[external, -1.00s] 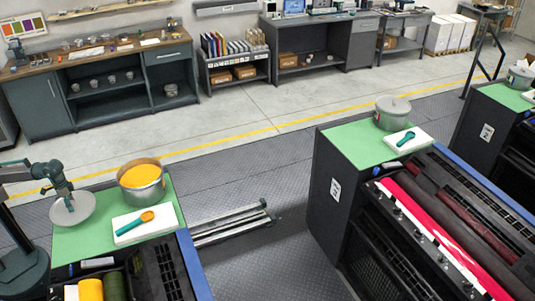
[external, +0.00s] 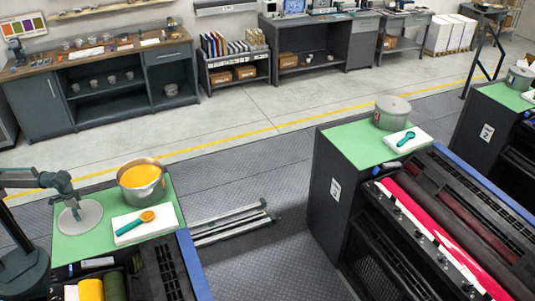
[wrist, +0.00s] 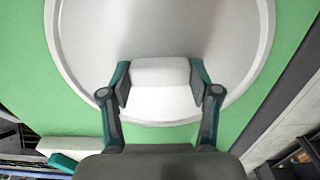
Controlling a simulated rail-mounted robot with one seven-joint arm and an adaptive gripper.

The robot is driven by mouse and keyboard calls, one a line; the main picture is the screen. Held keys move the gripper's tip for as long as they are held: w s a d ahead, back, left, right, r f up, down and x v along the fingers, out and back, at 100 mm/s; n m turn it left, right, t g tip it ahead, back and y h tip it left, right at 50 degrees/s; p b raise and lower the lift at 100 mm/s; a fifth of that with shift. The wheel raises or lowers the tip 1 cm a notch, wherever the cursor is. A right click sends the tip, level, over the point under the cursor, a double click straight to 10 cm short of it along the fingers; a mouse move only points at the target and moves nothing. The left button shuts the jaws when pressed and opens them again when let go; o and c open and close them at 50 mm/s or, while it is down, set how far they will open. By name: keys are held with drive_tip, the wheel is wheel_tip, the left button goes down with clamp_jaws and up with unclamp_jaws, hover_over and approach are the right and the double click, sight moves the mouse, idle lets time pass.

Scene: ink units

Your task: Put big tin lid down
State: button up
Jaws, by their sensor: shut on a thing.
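The big tin lid (external: 88,218) is a round grey disc, lying level at the left of the green top (external: 140,249) of the near unit. In the wrist view the lid (wrist: 85,35) fills the upper middle, with green surface around its rim. My gripper (external: 75,207) is over the lid, pointing down. In the wrist view my gripper (wrist: 160,85) is shut on the lid's pale raised handle. The open tin (external: 140,190) of orange ink stands to the right of the lid, apart from it. Whether the lid's underside touches the green top is hard to tell.
A white pad (external: 163,231) with a teal-handled scoop (external: 132,226) lies right of the lid. Yellow and dark green rollers (external: 91,290) sit at the front. A second unit with a closed tin (external: 393,113) stands to the right across the floor.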

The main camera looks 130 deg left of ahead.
drive_tip(key=o, duration=1.2)
wheel_tip(320, 180, up, 12)
drive_tip(key=b, duration=0.3)
drive_tip(key=shift+r, duration=0.15)
